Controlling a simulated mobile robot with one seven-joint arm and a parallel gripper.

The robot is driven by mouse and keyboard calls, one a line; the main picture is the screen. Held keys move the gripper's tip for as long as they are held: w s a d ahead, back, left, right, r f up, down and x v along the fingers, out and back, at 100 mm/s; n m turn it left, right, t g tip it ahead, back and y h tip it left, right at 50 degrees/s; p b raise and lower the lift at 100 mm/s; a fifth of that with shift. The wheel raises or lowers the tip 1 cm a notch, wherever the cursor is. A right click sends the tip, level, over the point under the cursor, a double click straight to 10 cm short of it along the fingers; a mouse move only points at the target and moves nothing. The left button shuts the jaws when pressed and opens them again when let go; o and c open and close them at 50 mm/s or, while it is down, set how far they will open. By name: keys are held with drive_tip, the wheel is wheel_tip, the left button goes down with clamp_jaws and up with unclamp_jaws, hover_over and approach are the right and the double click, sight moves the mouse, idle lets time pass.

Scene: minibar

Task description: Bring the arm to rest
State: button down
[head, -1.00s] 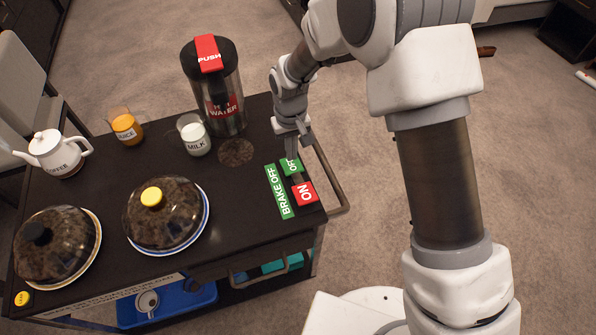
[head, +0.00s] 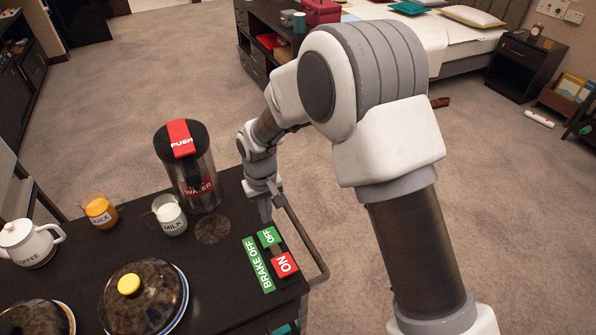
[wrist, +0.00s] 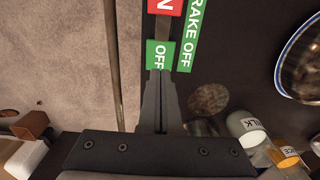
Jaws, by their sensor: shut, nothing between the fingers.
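My gripper (head: 265,212) is shut and empty, pointing down over the right end of the dark cart. Its fingertips are close to the green OFF label (head: 269,237) of the brake switch; I cannot tell whether they touch it. In the wrist view the shut fingers (wrist: 160,78) end at the lower edge of the OFF label (wrist: 160,56). The red ON label (head: 285,264) and the green BRAKE OFF strip (head: 258,264) lie beside it. My arm is bent, reaching out to the left.
The cart top (head: 222,267) holds a water dispenser (head: 190,170), a milk cup (head: 170,215), a juice cup (head: 99,211), a coffee pot (head: 30,243) and covered plates (head: 142,298). A cart handle (head: 308,240) runs along its right edge. Carpet is open to the right.

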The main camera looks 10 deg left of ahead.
drive_tip(key=d+r+m+t, duration=0.3)
drive_tip(key=d+r+m, duration=0.1)
drive_tip(key=d+r, duration=1.5)
drive_tip(key=s+d+r+m+t, duration=0.1)
drive_tip(key=s+d+r+m, duration=0.1)
drive_tip(key=s+d+r, duration=0.2)
drive_tip(key=s+d+r+m+t, duration=0.1)
drive_tip(key=s+d+r, duration=0.3)
drive_tip(key=s+d, duration=0.6)
drive_tip(key=shift+s+d+r+m+t, duration=0.25)
drive_tip(key=shift+s+r+m+t, duration=0.1)
drive_tip(key=shift+s+m, duration=0.2)
drive_tip(key=shift+a, duration=0.2)
